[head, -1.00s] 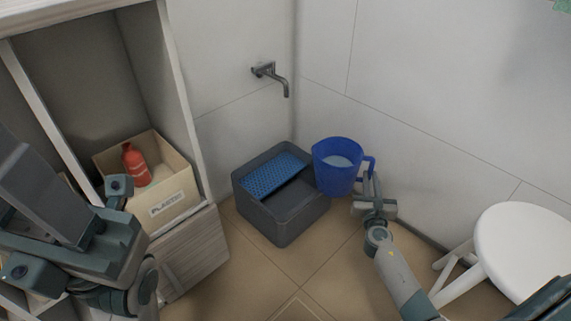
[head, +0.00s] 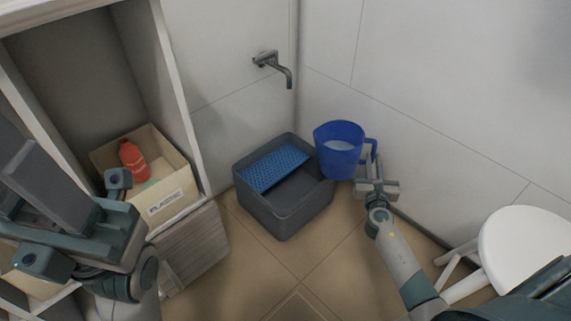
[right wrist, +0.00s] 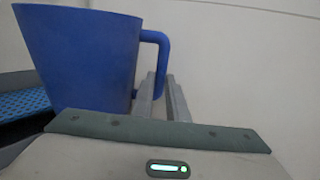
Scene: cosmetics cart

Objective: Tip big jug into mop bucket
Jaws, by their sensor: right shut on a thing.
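The big blue jug (head: 339,158) is held upright in the head view, with pale liquid visible inside. My right gripper (head: 372,172) is shut on its handle, at the jug's right side. In the right wrist view the jug (right wrist: 82,55) fills the upper left, with the fingers (right wrist: 168,98) at its handle. The grey mop bucket (head: 288,212), with a blue perforated wringer tray (head: 272,168), stands on the floor just left of the jug. The jug overlaps the bucket's right rim in the picture. My left gripper (head: 80,215) is at the left; its jaw state is unclear.
A shelf unit (head: 178,90) on the left holds a cardboard box (head: 176,198) with a red bottle (head: 133,160). A wall tap (head: 273,65) is above the bucket. A white round stool (head: 530,245) stands at right. Tiled floor (head: 290,275) in front is clear.

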